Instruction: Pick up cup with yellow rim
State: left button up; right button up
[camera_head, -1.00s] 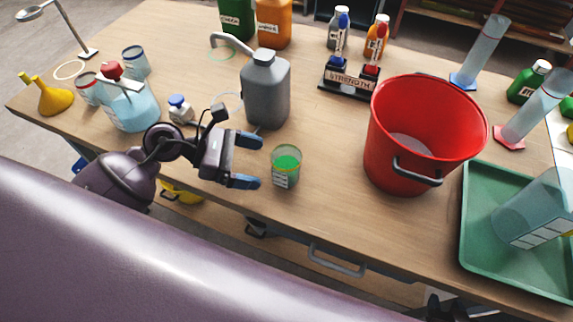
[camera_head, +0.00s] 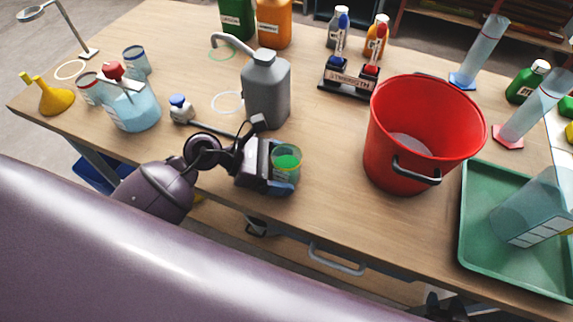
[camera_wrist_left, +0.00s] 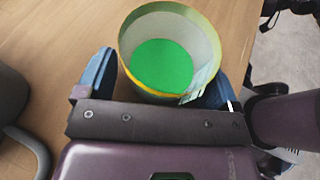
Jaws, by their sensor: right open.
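The cup with the yellow rim (camera_head: 287,160) is clear with green contents and stands upright near the table's front edge. In the left wrist view the cup (camera_wrist_left: 165,62) shows its green inside and a label. My left gripper (camera_head: 279,176) is at the cup, with one blue finger on each side of it. In the left wrist view my left gripper (camera_wrist_left: 160,85) is open around the cup, with a small gap at the left finger; contact at the right finger is unclear. My right gripper (camera_head: 447,303) is partly visible at the bottom edge, below the table, open and away from the cup.
A grey jug (camera_head: 266,92) stands just behind the cup. A red bucket (camera_head: 400,150) stands to the right, then a green tray (camera_head: 480,255). A blue-tinted bottle (camera_head: 135,108) and blue-rimmed cup (camera_head: 136,60) are at left. Bare table lies between cup and bucket.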

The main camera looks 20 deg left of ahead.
pick_arm(q)
jog(key=c, duration=1)
jog(key=shift+r, duration=0.1)
